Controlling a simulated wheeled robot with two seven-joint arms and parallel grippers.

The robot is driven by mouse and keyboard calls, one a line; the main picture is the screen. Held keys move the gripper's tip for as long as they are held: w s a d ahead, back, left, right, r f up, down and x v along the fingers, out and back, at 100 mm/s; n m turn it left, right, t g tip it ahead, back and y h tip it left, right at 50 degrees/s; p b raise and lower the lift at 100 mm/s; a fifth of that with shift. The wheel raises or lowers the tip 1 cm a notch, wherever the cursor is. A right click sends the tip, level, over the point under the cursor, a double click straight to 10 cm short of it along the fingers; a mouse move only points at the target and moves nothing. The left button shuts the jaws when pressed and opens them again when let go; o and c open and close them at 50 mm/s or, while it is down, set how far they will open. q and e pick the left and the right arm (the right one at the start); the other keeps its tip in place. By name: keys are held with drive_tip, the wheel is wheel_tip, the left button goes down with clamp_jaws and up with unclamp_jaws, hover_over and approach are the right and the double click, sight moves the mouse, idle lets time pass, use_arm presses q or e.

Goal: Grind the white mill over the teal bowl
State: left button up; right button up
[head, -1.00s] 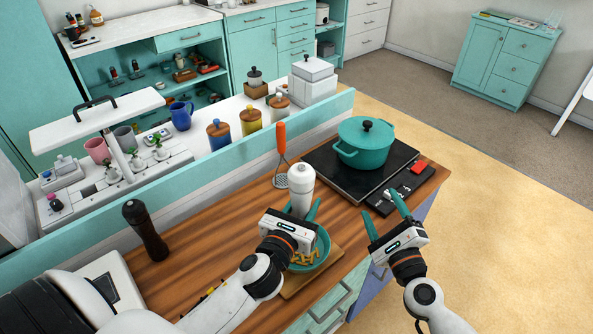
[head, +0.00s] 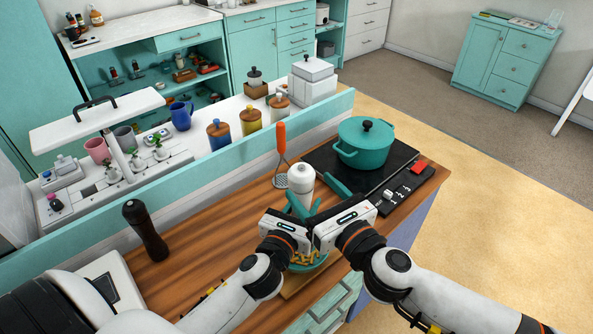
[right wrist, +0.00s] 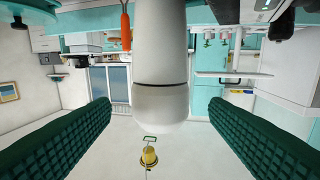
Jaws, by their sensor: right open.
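The white mill (head: 301,181) stands upright above the teal bowl (head: 320,263), which holds yellow-brown pieces and is mostly hidden by my grippers. My left gripper (head: 302,208) is at the mill's lower part and appears shut on it; the contact is partly hidden. My right gripper (head: 317,197) is open and has come in from the right, close beside the left one. In the right wrist view, the mill (right wrist: 160,60) appears upside down between the two green fingers (right wrist: 160,115), with a visible gap on each side.
A wooden board (head: 291,287) lies under the bowl. A teal pot (head: 365,146) stands on the black cooktop (head: 325,156) behind. A dark mill (head: 146,230) stands to the left. An orange-handled masher (head: 281,150) is behind the white mill.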

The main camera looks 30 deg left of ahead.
sight(300, 172)
drive_tip(key=x, duration=0.6)
drive_tip(key=shift+w+a, duration=0.15)
drive_tip(key=shift+a, duration=0.15)
drive_tip(key=c, duration=1)
drive_tip(key=m+t+h, duration=0.3)
drive_tip(key=t, duration=0.1)
drive_tip(key=shift+m+t+h, duration=0.3)
drive_tip(key=shift+m+h, duration=0.1)
drive_tip(key=shift+w+d+m+t+h, duration=0.3)
drive_tip(key=shift+m+t+h, duration=0.1)
drive_tip(key=shift+h, duration=0.1)
drive_tip(key=o, duration=1)
drive_tip(key=shift+s, duration=0.15)
